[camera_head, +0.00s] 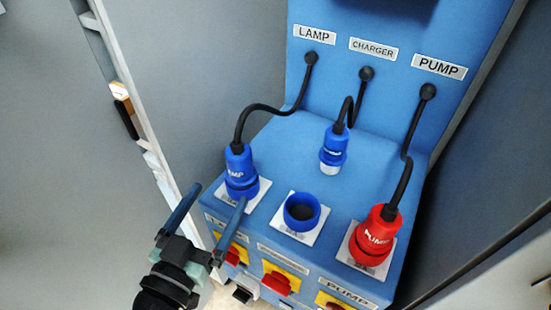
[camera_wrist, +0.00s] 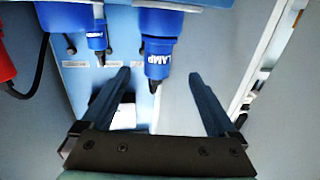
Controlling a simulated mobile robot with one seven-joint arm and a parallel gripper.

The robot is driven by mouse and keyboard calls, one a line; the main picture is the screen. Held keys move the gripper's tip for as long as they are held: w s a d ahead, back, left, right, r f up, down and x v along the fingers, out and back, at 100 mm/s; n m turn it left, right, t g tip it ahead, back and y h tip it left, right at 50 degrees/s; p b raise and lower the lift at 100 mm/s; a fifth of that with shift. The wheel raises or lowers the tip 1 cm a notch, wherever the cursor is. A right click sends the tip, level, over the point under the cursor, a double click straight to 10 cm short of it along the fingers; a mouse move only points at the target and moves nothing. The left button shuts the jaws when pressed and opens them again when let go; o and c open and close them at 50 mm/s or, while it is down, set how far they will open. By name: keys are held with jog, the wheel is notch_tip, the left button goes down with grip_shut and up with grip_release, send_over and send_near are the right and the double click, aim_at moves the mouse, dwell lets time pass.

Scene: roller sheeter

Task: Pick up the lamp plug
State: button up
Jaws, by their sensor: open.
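The lamp plug (camera_head: 238,163) is blue with white lettering and a black cable from its top. It sits upright in the left socket (camera_head: 243,188) of the blue unit. In the wrist view the lamp plug (camera_wrist: 159,50) shows inverted, its narrow end between the fingertips and a little beyond them. My gripper (camera_head: 219,198) is open and empty, at the front left of the plug, its right finger overlapping the socket in the head view. The gripper (camera_wrist: 160,76) also shows in the wrist view, fingers wide apart. I see no contact with the plug.
The blue charger plug (camera_head: 333,150) hangs by its cable behind an empty blue socket (camera_head: 302,212). The red pump plug (camera_head: 376,234) sits in the right socket. Red-yellow switches (camera_head: 280,280) line the front. Grey walls stand on both sides; the left wall (camera_head: 170,90) is close.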

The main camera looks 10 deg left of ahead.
aim_at(233, 172)
jog(key=w, duration=0.3)
jog(key=w+d+p, duration=0.1)
jog(key=w, duration=0.2)
jog(key=shift+d+r, duration=0.1)
jog(key=shift+d, duration=0.05)
jog(key=shift+w+d+p, duration=0.25)
jog(key=shift+w+p, duration=0.05)
jog(key=shift+w, duration=0.75)
jog(key=shift+w+d+p, duration=0.25)
jog(key=shift+w+p, duration=0.1)
jog(key=shift+w, duration=0.65)
jog(key=shift+w+d+p, duration=0.25)
jog(key=shift+w+p, duration=0.05)
jog(key=shift+w, duration=0.75)
grip_shut()
